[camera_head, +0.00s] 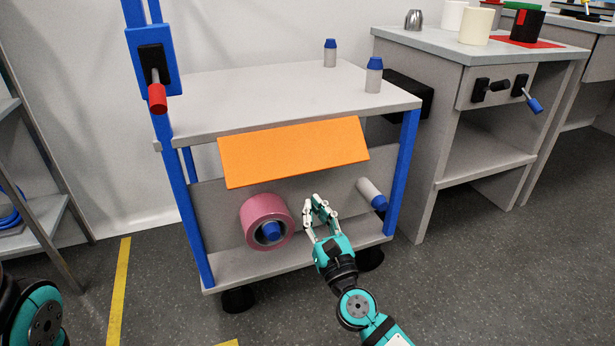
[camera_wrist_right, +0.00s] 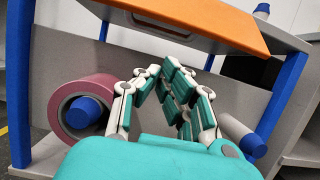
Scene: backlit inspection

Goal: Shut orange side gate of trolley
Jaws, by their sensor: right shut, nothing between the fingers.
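The orange side gate (camera_head: 293,152) hangs along the front of the trolley (camera_head: 270,95), just below its grey top. It is tilted, with its lower edge swung out towards me, so it stands open. In the right wrist view the gate (camera_wrist_right: 200,22) crosses the top, above the fingers. My right gripper (camera_head: 318,206) is shut and empty, in front of the trolley's lower opening. Its fingertips are a little below the gate's lower edge and look apart from it. They also show in the right wrist view (camera_wrist_right: 158,75). My left gripper is out of view.
A red-handled lever (camera_head: 157,92) is on the left post. A grey bench (camera_head: 470,60) stands at right.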

